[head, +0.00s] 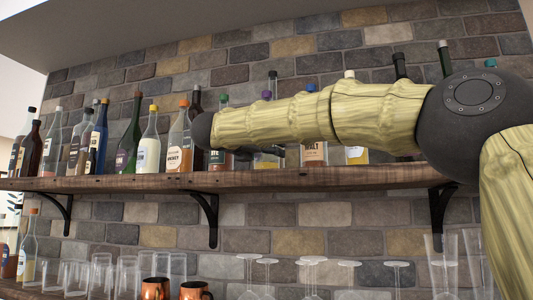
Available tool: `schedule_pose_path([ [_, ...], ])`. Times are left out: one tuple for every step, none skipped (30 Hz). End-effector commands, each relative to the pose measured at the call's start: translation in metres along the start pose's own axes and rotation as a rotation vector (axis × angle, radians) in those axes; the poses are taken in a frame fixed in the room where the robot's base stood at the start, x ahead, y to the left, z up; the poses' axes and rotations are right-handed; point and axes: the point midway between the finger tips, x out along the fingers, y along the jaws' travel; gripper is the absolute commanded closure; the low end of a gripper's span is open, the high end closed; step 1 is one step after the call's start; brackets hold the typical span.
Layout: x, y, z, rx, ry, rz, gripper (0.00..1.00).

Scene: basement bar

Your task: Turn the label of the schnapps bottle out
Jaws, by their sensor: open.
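A row of bottles stands upright on the upper wooden shelf (120,183). I cannot tell by any readable name which one is the schnapps bottle. A bottle with an orange label reading "MALT" (314,153) stands just right of the gripper.
An orange-labelled bottle (180,150) and a green-capped bottle (217,160) stand close left of the gripper. A yellow bottle (357,155) stands farther right. Black brackets (212,220) hold the shelf. Glasses (100,275) and copper mugs (155,288) stand below.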

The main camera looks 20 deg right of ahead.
Motion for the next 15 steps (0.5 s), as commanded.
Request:
schedule_pose_path([
  [-0.0001, 0.0001, -0.0003, 0.000, 0.000, 0.000, 0.30],
  [-0.0001, 0.0001, -0.0001, 0.000, 0.000, 0.000, 0.30],
  [-0.0001, 0.0001, 0.0002, 0.000, 0.000, 0.000, 0.30],
  [-0.0002, 0.0001, 0.0003, 0.000, 0.000, 0.000, 0.30],
  [-0.0002, 0.0001, 0.0003, 0.000, 0.000, 0.000, 0.30],
  [-0.0002, 0.0001, 0.0003, 0.000, 0.000, 0.000, 0.30],
  [-0.0002, 0.0002, 0.0003, 0.000, 0.000, 0.000, 0.30],
  [-0.0002, 0.0002, 0.0003, 0.000, 0.000, 0.000, 0.36],
  [-0.0002, 0.0001, 0.0003, 0.000, 0.000, 0.000, 0.43],
  [-0.0002, 0.0001, 0.0003, 0.000, 0.000, 0.000, 0.49],
  [-0.0002, 0.0002, 0.0002, 0.000, 0.000, 0.000, 0.54],
  [-0.0002, 0.0002, 0.0002, 0.000, 0.000, 0.000, 0.61],
  [-0.0002, 0.0001, 0.0003, 0.000, 0.000, 0.000, 0.63],
  [-0.0002, 0.0001, 0.0002, 0.000, 0.000, 0.000, 0.63],
  [-0.0002, 0.0001, 0.0002, 0.000, 0.000, 0.000, 0.63],
])
